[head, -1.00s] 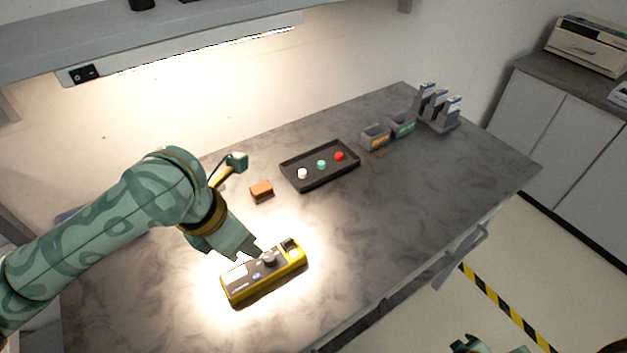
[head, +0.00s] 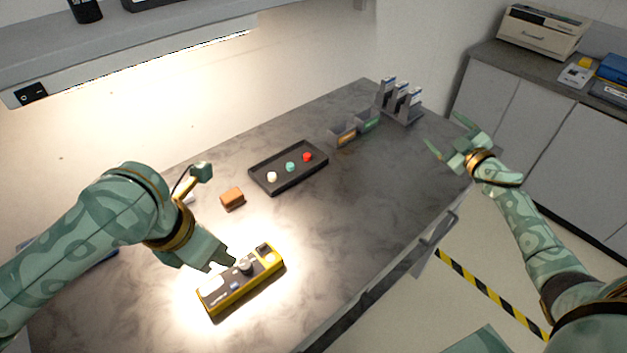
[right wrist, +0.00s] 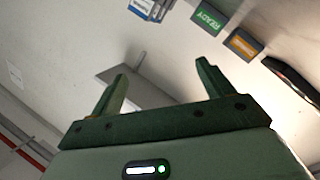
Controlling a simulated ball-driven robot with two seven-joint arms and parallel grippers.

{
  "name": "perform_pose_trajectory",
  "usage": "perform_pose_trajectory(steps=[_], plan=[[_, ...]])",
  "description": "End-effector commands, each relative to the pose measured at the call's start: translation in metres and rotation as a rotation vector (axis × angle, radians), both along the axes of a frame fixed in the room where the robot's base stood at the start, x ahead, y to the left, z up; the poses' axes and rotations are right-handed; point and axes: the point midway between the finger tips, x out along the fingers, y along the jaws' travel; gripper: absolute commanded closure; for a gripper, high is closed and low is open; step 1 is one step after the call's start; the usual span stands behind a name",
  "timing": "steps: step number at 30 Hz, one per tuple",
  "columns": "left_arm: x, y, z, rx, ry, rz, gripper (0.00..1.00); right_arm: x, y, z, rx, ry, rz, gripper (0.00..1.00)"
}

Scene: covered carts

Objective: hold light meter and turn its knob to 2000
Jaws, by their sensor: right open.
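The yellow and dark grey light meter (head: 222,300) lies on the bench under the lamp, with a round grey knob (head: 245,267) on its face. My left gripper (head: 232,262) is over the meter, its fingertips at or close to the knob. Whether its fingers are open or shut on the knob is hard to see, and the knob's setting is too small to read. My right gripper (head: 449,147) is open and empty, raised near the bench's right end. Its two spread fingers also show in the right wrist view (right wrist: 162,88).
A black tray (head: 262,184) holds white, teal and red pieces. A brown block (head: 232,198) lies left of it. Labelled bins (head: 342,134) and a rack (head: 402,103) stand at the far end. The bench's right middle is clear.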

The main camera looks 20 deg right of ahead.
Motion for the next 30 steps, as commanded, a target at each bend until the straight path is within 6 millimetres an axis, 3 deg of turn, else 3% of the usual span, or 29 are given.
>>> perform_pose_trajectory(steps=[4, 10, 14, 15, 19, 21, 23, 27, 30], plan=[[0.000, 0.000, 0.000, 0.000, 0.000, 0.000, 0.64, 0.040, 0.094, 0.032, 0.033, -0.033, 0.286, 0.20], [0.000, 0.000, 0.000, 0.000, 0.000, 0.000, 0.64, 0.060, 0.232, 0.070, 0.052, 0.019, 0.710, 0.20], [0.000, 0.000, 0.000, 0.000, 0.000, 0.000, 0.64, 0.048, 0.323, 0.088, 0.020, 0.143, 1.000, 0.20], [0.000, 0.000, 0.000, 0.000, 0.000, 0.000, 0.64, 0.040, 0.350, 0.092, -0.002, 0.204, 1.090, 0.20], [0.000, 0.000, 0.000, 0.000, 0.000, 0.000, 0.64, -0.002, 0.427, 0.095, -0.135, 0.509, 1.338, 0.20], [0.000, 0.000, 0.000, 0.000, 0.000, 0.000, 0.64, -0.027, 0.451, 0.091, -0.238, 0.725, 1.391, 0.20], [0.000, 0.000, 0.000, 0.000, 0.000, 0.000, 0.64, -0.044, 0.459, 0.087, -0.320, 0.887, 1.381, 0.20], [0.000, 0.000, 0.000, 0.000, 0.000, 0.000, 0.64, -0.068, 0.460, 0.080, -0.457, 1.147, 1.275, 0.20], [0.000, 0.000, 0.000, 0.000, 0.000, 0.000, 0.64, -0.075, 0.458, 0.078, -0.501, 1.236, 1.212, 0.20]])
